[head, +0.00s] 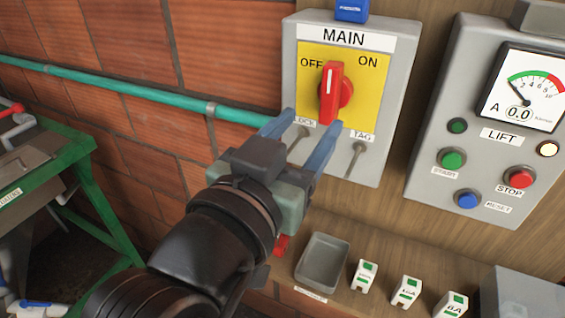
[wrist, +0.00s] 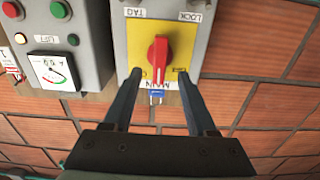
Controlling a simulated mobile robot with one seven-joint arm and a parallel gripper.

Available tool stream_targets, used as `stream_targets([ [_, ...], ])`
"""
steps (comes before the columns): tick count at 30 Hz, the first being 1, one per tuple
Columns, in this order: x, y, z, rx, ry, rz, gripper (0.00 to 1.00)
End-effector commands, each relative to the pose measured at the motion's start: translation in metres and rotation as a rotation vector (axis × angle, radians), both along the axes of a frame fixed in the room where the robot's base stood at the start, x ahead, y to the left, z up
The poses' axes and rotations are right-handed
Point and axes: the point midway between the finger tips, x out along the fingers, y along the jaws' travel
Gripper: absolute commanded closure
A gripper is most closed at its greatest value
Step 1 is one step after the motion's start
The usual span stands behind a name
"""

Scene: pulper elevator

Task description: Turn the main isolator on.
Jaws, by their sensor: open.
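The main isolator (head: 390,62) is a grey box with a yellow plate marked OFF on the left and ON on the right. Its red handle (head: 333,92) stands about upright, with its white line at the upper end beside OFF. The wrist view shows the box upside down, with the red handle (wrist: 158,52) between and beyond my fingertips. My gripper (head: 312,118) is open and empty, its two blue fingers below the handle in the head view. In the wrist view my gripper (wrist: 160,76) spans wider than the handle. No contact shows.
The LIFT panel (head: 427,170) with a meter reading 0.0 and several buttons is at right. A blue padlock-like part (head: 351,10) sits above the isolator. Below are a grey tray (head: 322,264) and small white blocks (head: 364,276). A teal pipe (head: 150,95) runs along the brick wall.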

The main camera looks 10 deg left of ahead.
Motion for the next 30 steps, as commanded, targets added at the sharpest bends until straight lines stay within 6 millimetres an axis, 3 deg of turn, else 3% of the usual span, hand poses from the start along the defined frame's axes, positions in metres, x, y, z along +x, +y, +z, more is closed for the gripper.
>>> stream_targets([
  [2,-0.02,0.007,-0.003,0.002,-0.002,0.005,0.43],
  [3,-0.02,0.007,0.004,-0.001,0.008,0.0,0.43],
  [13,-0.041,0.013,0.006,-0.004,0.008,0.001,0.43],
  [30,-0.064,0.021,0.001,0.001,0.002,0.0,0.43],
])
